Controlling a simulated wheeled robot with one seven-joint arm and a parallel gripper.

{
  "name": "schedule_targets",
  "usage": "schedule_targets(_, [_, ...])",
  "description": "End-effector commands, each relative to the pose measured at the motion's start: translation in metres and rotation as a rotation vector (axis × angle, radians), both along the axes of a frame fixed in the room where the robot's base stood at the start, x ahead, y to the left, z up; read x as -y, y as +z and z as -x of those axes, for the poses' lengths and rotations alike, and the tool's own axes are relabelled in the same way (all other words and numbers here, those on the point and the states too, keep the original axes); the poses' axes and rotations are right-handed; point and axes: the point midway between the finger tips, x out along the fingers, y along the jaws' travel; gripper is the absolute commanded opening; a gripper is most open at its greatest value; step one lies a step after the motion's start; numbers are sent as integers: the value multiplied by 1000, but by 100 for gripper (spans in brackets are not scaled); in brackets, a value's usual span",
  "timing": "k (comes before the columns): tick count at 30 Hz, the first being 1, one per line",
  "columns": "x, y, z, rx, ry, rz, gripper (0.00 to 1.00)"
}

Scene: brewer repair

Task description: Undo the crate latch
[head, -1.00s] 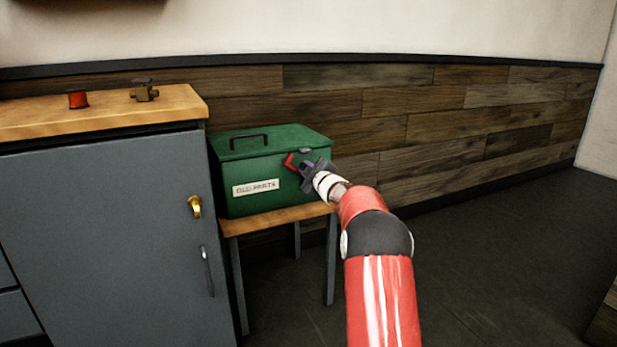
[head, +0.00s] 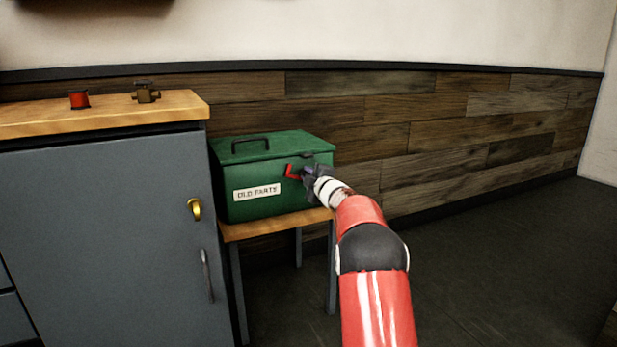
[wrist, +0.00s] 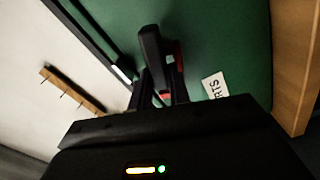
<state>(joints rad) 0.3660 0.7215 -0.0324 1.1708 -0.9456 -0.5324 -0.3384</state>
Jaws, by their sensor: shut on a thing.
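The green crate (head: 235,180) stands with its lid closed on a small wooden-topped stand; it also shows in the wrist view (wrist: 225,45). Its front bears a label reading "OLD PARTS" (head: 257,192). The red latch (head: 290,171) is at the upper right of the crate's front. My gripper (head: 304,173) is at the latch, shut on it. In the wrist view my gripper's dark fingers (wrist: 163,70) hide most of the latch, and bits of red (wrist: 178,62) show beside and between them.
A grey cabinet (head: 100,230) with a wooden top is close on the left. A red spool (head: 79,99) and a brass fitting (head: 146,93) stand on it. The wooden-topped stand (head: 240,231) is narrow. The floor to the right is clear.

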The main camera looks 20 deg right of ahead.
Motion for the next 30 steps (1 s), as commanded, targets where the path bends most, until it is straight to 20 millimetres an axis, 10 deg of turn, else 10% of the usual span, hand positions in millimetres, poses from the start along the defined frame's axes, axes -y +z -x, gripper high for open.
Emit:
schedule_targets(8, [0, -2, 0, -4, 1, 3, 40])
schedule_targets(19, [0, -1, 6, -1, 0, 2, 40])
schedule_targets(30, [2, -1, 60, -2, -1, 2, 40])
